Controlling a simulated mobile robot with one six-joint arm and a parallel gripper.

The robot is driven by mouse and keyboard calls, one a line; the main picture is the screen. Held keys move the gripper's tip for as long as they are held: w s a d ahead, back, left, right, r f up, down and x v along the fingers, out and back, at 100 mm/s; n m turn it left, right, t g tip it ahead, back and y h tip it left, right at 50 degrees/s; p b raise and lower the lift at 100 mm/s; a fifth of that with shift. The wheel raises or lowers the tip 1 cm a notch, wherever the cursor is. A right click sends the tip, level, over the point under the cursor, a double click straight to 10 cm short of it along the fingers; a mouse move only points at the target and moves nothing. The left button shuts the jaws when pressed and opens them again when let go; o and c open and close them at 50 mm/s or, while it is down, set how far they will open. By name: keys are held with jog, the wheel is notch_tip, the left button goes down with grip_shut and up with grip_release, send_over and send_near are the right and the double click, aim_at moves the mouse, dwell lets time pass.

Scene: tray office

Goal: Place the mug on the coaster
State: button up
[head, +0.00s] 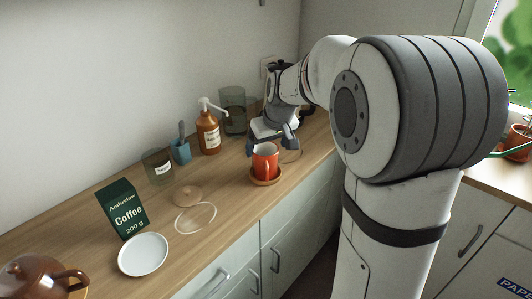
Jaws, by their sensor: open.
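The orange-red mug (265,163) stands upright near the counter's front edge, its dark inside visible from above. It appears to rest on a round reddish-brown coaster (266,182), whose rim shows around its base. My gripper (272,147) is open just behind and above the mug, with its blue-grey fingers spread to the left and right near the rim. I cannot tell whether a finger touches the mug. The far side of the mug is partly hidden.
A soap bottle (208,133), a smoky glass (233,112), a blue cup (180,151) and a jar (157,168) stand behind. A tan disc (188,195), a pale ring (195,218), a white plate (143,254), a coffee packet (122,209) and a brown teapot (36,279) lie leftward.

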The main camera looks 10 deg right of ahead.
jog(key=a+v, duration=0.1)
jog(key=v, duration=0.5)
jog(key=s+f+m+g, duration=0.1)
jog(key=s+f, duration=0.3)
jog(key=s, duration=0.8)
jog(key=s+f+m+g+h, duration=0.1)
jog(key=s+f, duration=0.3)
jog(key=s, duration=0.8)
jog(key=shift+m, duration=0.4)
jog(key=w+p+v, duration=0.1)
jog(key=p+v, duration=0.5)
jog(key=shift+r, duration=0.4)
